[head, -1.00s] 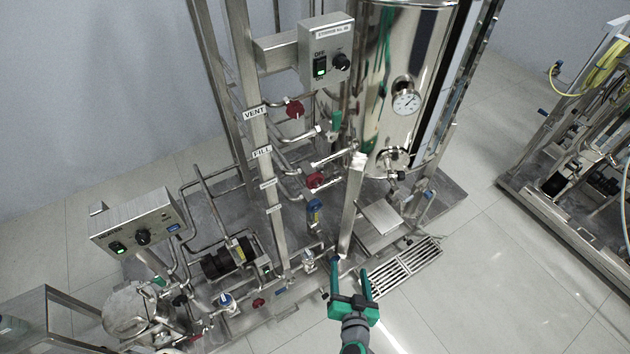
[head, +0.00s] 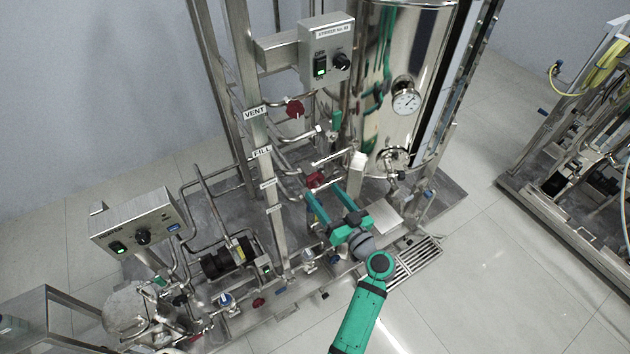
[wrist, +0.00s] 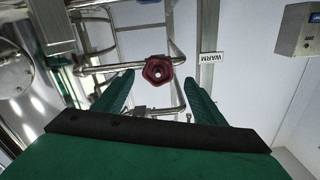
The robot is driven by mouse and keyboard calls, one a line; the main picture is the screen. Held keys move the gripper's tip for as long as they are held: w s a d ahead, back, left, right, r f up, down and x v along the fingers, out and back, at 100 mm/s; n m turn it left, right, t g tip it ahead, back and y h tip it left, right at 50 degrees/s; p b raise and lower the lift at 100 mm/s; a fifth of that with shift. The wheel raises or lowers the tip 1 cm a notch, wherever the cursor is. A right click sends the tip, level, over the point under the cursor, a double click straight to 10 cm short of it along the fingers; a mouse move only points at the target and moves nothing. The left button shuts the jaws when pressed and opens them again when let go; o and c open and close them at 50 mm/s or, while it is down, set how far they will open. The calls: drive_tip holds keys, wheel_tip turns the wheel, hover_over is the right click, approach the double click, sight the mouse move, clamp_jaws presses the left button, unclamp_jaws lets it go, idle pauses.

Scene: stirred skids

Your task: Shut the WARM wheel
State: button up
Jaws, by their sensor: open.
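The dark red WARM wheel (wrist: 158,70) sits on a horizontal steel pipe in the wrist view, beside the post with the upside-down WARM label (wrist: 212,57). In the head view the wheel (head: 316,180) is just beyond my fingertips. In the head view the third label down the post (head: 267,183) is too small to read. My gripper (head: 325,193) is open and empty, its green fingers pointing at the wheel. In the wrist view the wheel appears between the fingertips, seemingly ahead of them; I cannot tell the exact gap.
Another red wheel (head: 295,109) sits higher, by the VENT label (head: 254,113). The steel tank (head: 390,130) with a gauge stands close on the right. A control box (head: 327,50) hangs above. Pipes and a pump (head: 225,262) fill the lower left. Open floor lies to the right.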

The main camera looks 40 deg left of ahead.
sight(316, 183)
drive_tip(key=x, duration=0.6)
drive_tip(key=shift+w+a, duration=0.3)
drive_tip(key=c, duration=1)
